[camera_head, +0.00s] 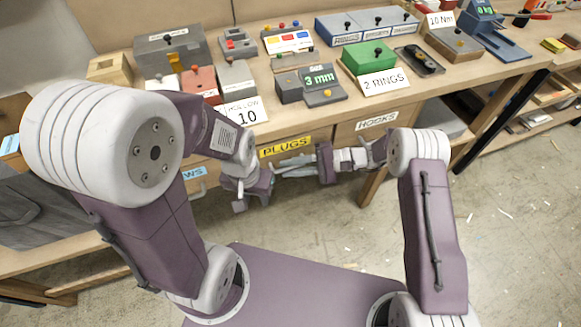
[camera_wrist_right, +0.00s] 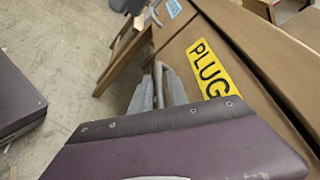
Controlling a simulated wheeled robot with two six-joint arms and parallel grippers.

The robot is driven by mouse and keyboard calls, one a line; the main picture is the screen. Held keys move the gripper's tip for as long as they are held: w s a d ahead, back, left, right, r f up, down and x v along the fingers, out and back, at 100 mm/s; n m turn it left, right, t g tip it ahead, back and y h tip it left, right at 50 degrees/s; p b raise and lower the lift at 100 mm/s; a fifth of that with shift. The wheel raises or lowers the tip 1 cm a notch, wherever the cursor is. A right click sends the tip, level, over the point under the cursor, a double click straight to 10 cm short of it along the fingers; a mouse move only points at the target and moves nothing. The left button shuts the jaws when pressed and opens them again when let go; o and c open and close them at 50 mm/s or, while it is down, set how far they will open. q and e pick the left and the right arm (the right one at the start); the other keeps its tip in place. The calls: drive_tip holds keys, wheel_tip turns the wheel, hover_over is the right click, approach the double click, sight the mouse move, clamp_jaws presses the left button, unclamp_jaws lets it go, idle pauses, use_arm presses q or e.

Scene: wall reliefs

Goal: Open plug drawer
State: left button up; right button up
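The plug drawer has a wooden front (camera_wrist_right: 185,52) with a yellow PLUGS label (camera_head: 285,146); the label also shows in the right wrist view (camera_wrist_right: 212,70). The drawer front looks flush with the bench. Its curved metal handle (camera_wrist_right: 172,78) shows in the right wrist view below the label. My right gripper (camera_head: 288,165) is at this handle, with its grey fingers (camera_wrist_right: 158,90) close against it. Whether they are clamped on the bar cannot be told. My left gripper (camera_head: 242,198) hangs in front of the bench, left of the right gripper; its fingers are unclear.
A HOOKS drawer (camera_head: 377,121) is to the right, and a drawer with a blue label (camera_head: 192,173) is to the left. Several boxes and gauges, including a green box (camera_head: 368,57), stand on the bench top. The floor (camera_head: 510,225) to the right is clear apart from small scraps.

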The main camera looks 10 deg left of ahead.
clamp_jaws()
idle(1.5)
